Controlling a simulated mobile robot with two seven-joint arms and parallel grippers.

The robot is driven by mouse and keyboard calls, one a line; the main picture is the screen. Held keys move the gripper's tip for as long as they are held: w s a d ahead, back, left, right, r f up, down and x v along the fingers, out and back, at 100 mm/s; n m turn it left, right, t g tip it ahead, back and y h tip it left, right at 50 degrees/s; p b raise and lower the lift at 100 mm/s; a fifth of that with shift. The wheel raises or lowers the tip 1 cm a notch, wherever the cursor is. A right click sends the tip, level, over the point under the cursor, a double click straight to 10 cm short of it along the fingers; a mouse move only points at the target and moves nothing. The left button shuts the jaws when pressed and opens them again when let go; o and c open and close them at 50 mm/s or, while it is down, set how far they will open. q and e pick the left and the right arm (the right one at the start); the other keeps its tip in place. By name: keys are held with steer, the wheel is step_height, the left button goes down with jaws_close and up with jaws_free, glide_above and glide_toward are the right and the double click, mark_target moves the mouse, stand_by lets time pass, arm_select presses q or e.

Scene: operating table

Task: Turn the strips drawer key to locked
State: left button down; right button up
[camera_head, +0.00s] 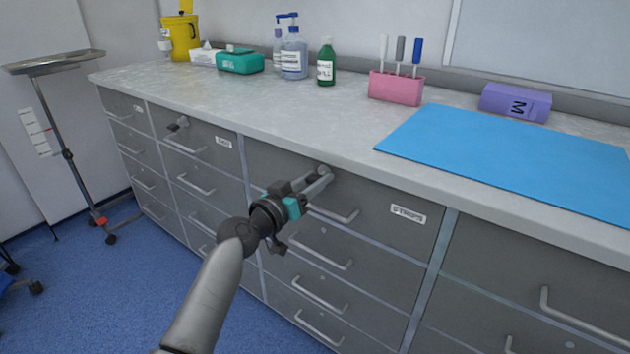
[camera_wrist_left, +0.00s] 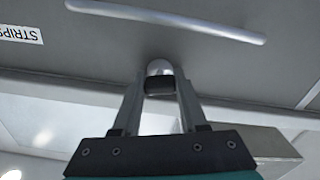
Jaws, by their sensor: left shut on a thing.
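The strips drawer (camera_head: 375,195) is a grey drawer front with a white STRIPS label (camera_head: 408,214) and a bar handle (camera_head: 335,213). The label also shows, upside down, in the left wrist view (camera_wrist_left: 20,33). My left gripper (camera_head: 322,175) reaches the drawer's upper left part, just under the counter edge. In the left wrist view my left gripper (camera_wrist_left: 160,88) is shut on the dark key (camera_wrist_left: 160,86), in front of a round silver lock (camera_wrist_left: 159,67). The fingers hide much of the key, so I cannot tell its turn angle. The drawer looks closed. My right gripper is not in view.
The counter overhangs just above the drawer. A blue mat (camera_head: 510,155), pink holder (camera_head: 396,87), purple box (camera_head: 515,102) and bottles (camera_head: 293,55) stand on it. Another lock with a key (camera_head: 178,124) is on a drawer further left. Floor in front is clear.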

arm_select(q)
steer(key=shift+n, duration=0.9)
steer(key=n, duration=0.3)
steer(key=shift+n, duration=0.4)
steer(key=n+p, duration=0.1)
steer(key=n, duration=0.2)
steer(key=shift+n, duration=1.2)
steer(key=shift+n+p, duration=0.8)
steer(key=shift+n, duration=1.3)
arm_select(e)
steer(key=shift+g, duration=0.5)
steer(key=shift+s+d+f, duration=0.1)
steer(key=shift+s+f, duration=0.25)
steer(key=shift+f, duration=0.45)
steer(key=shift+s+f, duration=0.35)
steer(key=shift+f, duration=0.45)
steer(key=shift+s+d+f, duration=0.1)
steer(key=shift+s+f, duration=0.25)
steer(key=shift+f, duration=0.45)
arm_select(q)
steer(key=c, duration=0.5)
jaws_free()
steer(key=shift+o, duration=0.3)
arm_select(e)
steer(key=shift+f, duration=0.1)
arm_select(q)
steer(key=shift+r, duration=0.15)
